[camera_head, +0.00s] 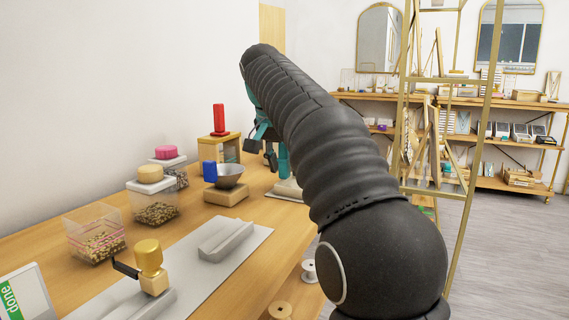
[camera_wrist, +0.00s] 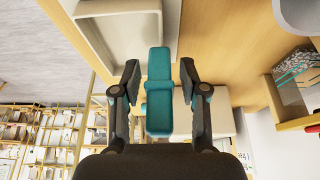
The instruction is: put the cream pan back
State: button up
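A shallow cream pan (camera_wrist: 92,43) with a raised rim lies on the wooden bench, at the upper left of the wrist view and cut off by the top edge. In the head view a cream edge (camera_head: 284,190), which looks like the same pan, shows beside my arm, mostly hidden by it. My gripper (camera_wrist: 159,70) is above the bench, its dark fingers apart. A teal upright piece (camera_wrist: 158,92) shows between them, with gaps on both sides; I cannot tell whether it is a separate thing. The pan is not between the fingers.
A pale block (camera_wrist: 220,120) lies under the gripper's right side. Lidded bins (camera_head: 152,212) line the wall. A brass frame (camera_head: 473,150) stands right.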

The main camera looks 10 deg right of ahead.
jog(key=p+v, duration=0.4)
jog(key=v, duration=0.8)
jog(key=shift+r, duration=0.1)
